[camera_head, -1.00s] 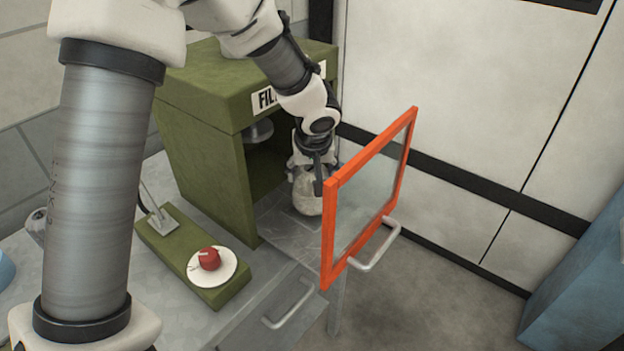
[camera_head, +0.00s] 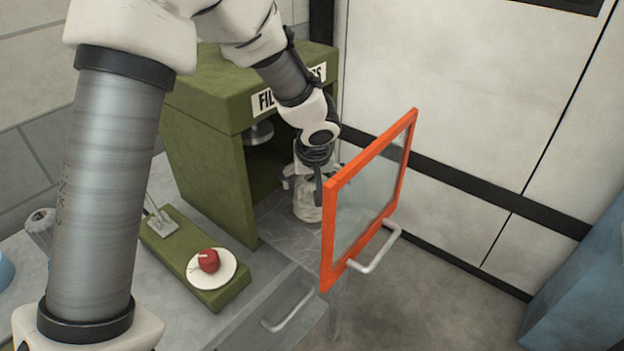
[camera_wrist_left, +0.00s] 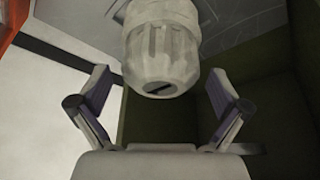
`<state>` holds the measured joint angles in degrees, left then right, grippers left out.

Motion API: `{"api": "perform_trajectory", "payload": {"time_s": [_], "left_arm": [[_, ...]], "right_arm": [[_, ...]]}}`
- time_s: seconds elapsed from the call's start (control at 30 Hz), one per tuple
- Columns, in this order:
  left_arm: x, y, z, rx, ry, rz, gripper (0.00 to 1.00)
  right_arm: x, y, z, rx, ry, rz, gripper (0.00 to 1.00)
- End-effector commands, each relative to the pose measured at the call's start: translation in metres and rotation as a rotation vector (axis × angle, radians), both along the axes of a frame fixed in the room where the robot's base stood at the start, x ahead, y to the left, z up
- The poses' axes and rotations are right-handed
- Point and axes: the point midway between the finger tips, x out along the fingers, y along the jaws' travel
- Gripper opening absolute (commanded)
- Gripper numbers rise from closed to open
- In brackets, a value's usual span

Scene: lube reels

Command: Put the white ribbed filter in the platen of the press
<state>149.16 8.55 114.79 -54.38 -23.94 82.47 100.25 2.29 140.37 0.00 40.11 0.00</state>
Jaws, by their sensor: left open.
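The white ribbed filter (camera_head: 307,206) stands about upright at the front opening of the green press (camera_head: 215,160), over the grey metal surface there. It also shows in the left wrist view (camera_wrist_left: 162,55), with its ribbed, slotted end towards me. My left gripper (camera_head: 302,182) points down just above and around the filter's upper part. In the left wrist view its two fingers (camera_wrist_left: 159,80) are spread wide, with gaps on both sides of the filter. The gripper hides part of the filter, so its exact seat on the platen cannot be told. My right gripper is not in view.
An orange-framed clear door (camera_head: 370,195) with a handle stands open close to the right of the gripper. A green lever base (camera_head: 190,255) carries a white disc with a red knob at the left. A blue cabinet (camera_head: 580,280) stands at the far right.

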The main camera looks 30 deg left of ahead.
Motion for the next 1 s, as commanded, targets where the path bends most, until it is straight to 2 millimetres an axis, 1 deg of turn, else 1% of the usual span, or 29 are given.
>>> {"api": "perform_trajectory", "payload": {"time_s": [0.23, 0.3, 0.4, 0.5, 1.0], "left_arm": [[-0.014, -0.011, 0.047, 0.001, -0.005, 0.000, 1.00], [-0.018, -0.014, 0.058, 0.001, -0.005, 0.000, 1.00], [-0.021, -0.017, 0.068, 0.001, -0.002, 0.000, 1.00], [-0.023, -0.018, 0.070, 0.000, 0.000, 0.000, 1.00], [-0.022, -0.018, 0.070, 0.000, 0.000, 0.000, 1.00]], "right_arm": [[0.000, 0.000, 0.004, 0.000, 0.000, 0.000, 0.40], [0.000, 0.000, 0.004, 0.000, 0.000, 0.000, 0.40], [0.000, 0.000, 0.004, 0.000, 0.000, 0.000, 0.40], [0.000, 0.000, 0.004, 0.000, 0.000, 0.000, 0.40], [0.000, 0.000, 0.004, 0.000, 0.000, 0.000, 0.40]]}}
